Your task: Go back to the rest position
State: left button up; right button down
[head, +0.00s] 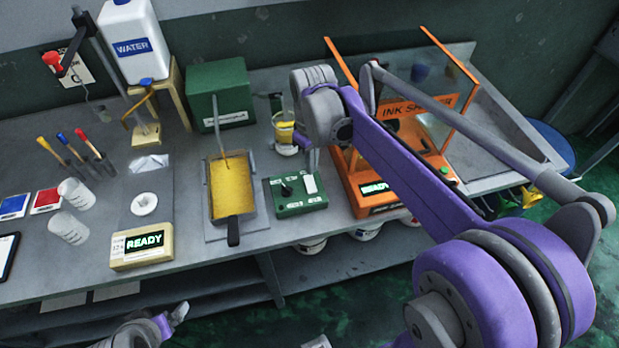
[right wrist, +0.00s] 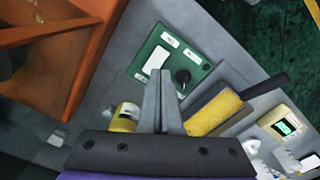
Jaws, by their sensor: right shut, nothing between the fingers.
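My right arm reaches in from the right over the bench in the head view, with its grey wrist above the bench middle. The right gripper (head: 312,158) points down between the yellow-filled jar (head: 284,133) and the orange ink shaker (head: 372,202), behind the green control box (head: 298,193). In the right wrist view its two grey fingers (right wrist: 161,104) are together with nothing between them, in front of the control box (right wrist: 155,48). My left gripper (head: 178,312) is low at the bottom left, in front of the bench; its jaw state is unclear.
The grey bench (head: 100,222) also holds a yellow-coated tray (head: 232,189), a green box (head: 219,95), a water jug (head: 131,40) and a cream READY box (head: 142,246). The shaker's raised orange frame stands close to my right forearm. Green floor shows at the lower right.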

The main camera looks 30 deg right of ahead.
dwell(0.4)
jog(key=s+a+f+m+t, duration=0.1)
jog(key=s+a+f+t, duration=0.1)
jog(key=s, duration=0.5)
jog(key=s+a+f+m+t, duration=0.2)
jog(key=s+a+f+t, duration=0.1)
jog(key=s, duration=0.5)
jog(key=shift+s+a+f, duration=0.2)
jog(key=shift+a+f, duration=0.6)
jog(key=shift+a, duration=0.1)
